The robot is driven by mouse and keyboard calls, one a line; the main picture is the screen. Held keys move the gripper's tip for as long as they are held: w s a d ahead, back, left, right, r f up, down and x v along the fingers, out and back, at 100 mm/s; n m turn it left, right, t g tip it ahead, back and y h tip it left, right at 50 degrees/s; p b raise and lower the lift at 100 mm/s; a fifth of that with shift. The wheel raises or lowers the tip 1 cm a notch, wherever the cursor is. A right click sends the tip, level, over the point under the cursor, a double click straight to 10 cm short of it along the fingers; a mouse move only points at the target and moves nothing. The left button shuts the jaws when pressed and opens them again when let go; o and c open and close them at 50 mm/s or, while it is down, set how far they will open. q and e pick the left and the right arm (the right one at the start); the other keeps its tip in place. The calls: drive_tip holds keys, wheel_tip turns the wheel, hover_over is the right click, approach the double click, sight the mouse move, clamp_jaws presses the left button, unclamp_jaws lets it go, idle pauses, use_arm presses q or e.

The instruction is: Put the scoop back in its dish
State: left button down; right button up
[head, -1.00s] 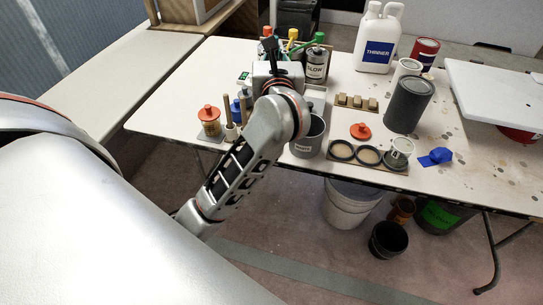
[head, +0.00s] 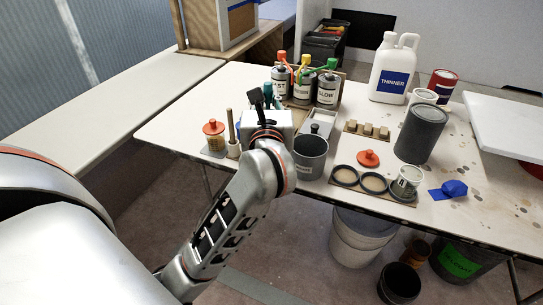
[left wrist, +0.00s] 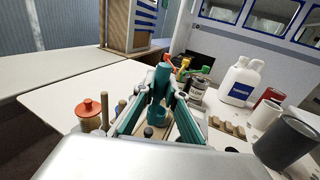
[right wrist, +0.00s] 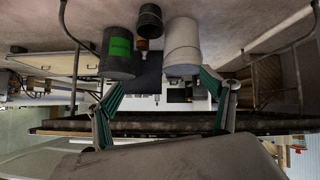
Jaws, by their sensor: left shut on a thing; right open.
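My left gripper (head: 262,104) is over the left part of the table, left of the grey pot (head: 310,160). In the left wrist view its fingers (left wrist: 158,110) are shut on an upright teal thing (left wrist: 162,76), which I take to be the scoop. Its top also shows in the head view (head: 267,90); its lower end is partly hidden by the fingers. A shallow white tray (head: 326,116) behind the grey pot may be the dish; I cannot tell for certain. My right gripper (right wrist: 163,100) is open and empty, low, facing the space under the table.
Labelled cans (head: 302,86) stand behind my left gripper. An orange-lidded jar (head: 214,137) and a wooden stick in a holder (head: 231,135) stand left. Rings (head: 374,183), a grey can (head: 421,134) and the thinner jug (head: 393,70) are right. Buckets (head: 357,240) stand below.

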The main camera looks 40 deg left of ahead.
use_arm(q)
wheel_tip(320, 180, down, 15)
drive_tip(key=b, duration=0.4)
drive_tip(key=shift+f, duration=0.1)
drive_tip(key=shift+f+b, duration=0.45)
drive_tip(key=shift+f, duration=0.1)
drive_tip(key=shift+r, duration=0.15)
drive_tip(key=shift+f, duration=0.25)
drive_tip(key=c, duration=2.1)
unclamp_jaws()
use_arm(e)
drive_tip(key=a, duration=0.1)
drive_tip(key=w, duration=0.1)
drive_tip(key=a, duration=0.1)
drive_tip(key=shift+w+a+r+y, duration=0.15)
drive_tip(key=shift+a+r+y, duration=0.15)
drive_tip(key=shift+a+y, duration=0.1)
